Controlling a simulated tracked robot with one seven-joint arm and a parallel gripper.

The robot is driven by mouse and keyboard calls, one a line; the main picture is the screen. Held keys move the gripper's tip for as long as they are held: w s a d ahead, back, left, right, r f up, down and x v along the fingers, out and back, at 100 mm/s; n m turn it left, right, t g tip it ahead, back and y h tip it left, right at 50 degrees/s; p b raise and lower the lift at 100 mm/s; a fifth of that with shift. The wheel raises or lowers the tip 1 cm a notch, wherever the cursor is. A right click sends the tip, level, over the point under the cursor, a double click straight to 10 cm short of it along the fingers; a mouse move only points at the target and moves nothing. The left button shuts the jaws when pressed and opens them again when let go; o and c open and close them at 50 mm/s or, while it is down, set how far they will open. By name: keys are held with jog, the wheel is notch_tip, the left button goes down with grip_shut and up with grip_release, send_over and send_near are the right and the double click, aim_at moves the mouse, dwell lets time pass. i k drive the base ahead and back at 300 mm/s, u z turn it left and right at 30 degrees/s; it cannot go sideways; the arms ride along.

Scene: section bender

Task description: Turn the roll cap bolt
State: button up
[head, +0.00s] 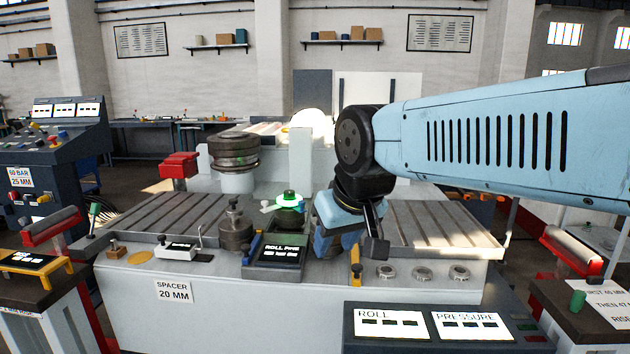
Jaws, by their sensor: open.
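A bright green, glowing bolt-like cap (289,196) sits on top of a dark roll (289,217) near the middle of the machine bed; I take it to be the roll cap bolt. A pale flat piece sticks out to its left. My gripper (352,238) hangs at the end of the blue arm, just right of the bolt and apart from it in the picture. It is open, with a black finger visible at its right; the other finger is hard to make out. Nothing shows held in it. The bolt's height relative to my gripper is unclear.
A large dark roll (234,152) stands at the back left, and a smaller roll with a post (235,230) at the front left. A ROLL FREE display (280,252) stands in front of the bolt. Slotted bed plates (440,230) lie either side. A ROLL/PRESSURE panel (440,325) is nearest.

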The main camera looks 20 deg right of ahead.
aim_at(289, 195)
jog(key=z, duration=0.15)
jog(key=i, duration=0.65)
jog(key=z, duration=0.3)
jog(key=k, duration=0.8)
jog(key=z, duration=0.25)
jog(key=i, duration=0.8)
jog(key=u, duration=0.1)
